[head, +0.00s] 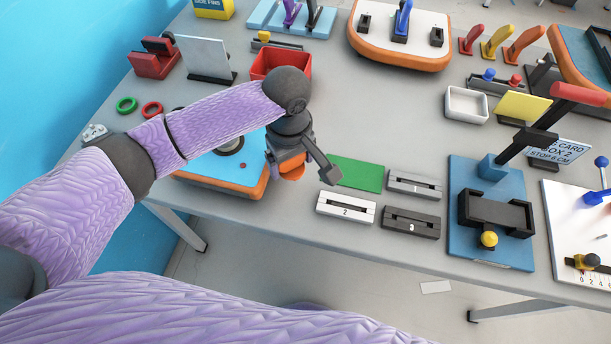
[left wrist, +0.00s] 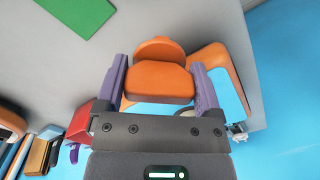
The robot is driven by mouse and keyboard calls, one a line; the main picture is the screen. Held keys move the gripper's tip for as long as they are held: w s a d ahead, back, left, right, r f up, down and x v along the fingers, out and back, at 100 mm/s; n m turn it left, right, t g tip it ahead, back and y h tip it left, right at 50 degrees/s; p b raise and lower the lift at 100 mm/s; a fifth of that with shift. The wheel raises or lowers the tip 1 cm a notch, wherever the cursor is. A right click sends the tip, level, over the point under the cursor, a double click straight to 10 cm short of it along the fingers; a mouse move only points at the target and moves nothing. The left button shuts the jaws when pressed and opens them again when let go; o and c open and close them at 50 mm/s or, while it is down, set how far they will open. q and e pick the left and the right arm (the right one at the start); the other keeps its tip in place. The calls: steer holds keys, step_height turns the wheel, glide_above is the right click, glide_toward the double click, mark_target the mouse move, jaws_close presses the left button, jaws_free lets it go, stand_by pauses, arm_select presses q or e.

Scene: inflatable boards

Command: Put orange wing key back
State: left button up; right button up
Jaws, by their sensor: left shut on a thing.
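My left gripper (head: 298,168) is above the table by the right corner of a blue board with an orange rim (head: 256,186). It is shut on the orange wing key (head: 291,170), which is mostly hidden by the gripper in the head view. In the left wrist view, the orange key (left wrist: 158,82) sits between the two purple fingers of the gripper (left wrist: 160,85). The blue board (left wrist: 238,92) shows behind it. A round dark valve (head: 230,144) is on the board, partly covered by my arm. My right gripper is not in view.
A green mat (head: 357,173) and slotted blocks numbered 1 (head: 415,184), 2 (head: 346,207) and 3 (head: 411,222) lie to the right. A red bin (head: 294,65) stands behind my gripper. Green (head: 126,105) and red (head: 152,109) rings lie left. The table's front edge is close.

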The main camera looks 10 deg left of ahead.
mark_target(293, 188)
arm_select(q)
step_height(293, 188, down, 6)
steer(key=shift+a+f+b, duration=0.1)
steer(key=shift+f+b, duration=0.1)
steer(key=shift+b, duration=1)
steer(key=shift+r, duration=0.1)
steer(key=o, duration=1.3)
step_height(293, 188, up, 12)
steer(key=p, duration=0.5)
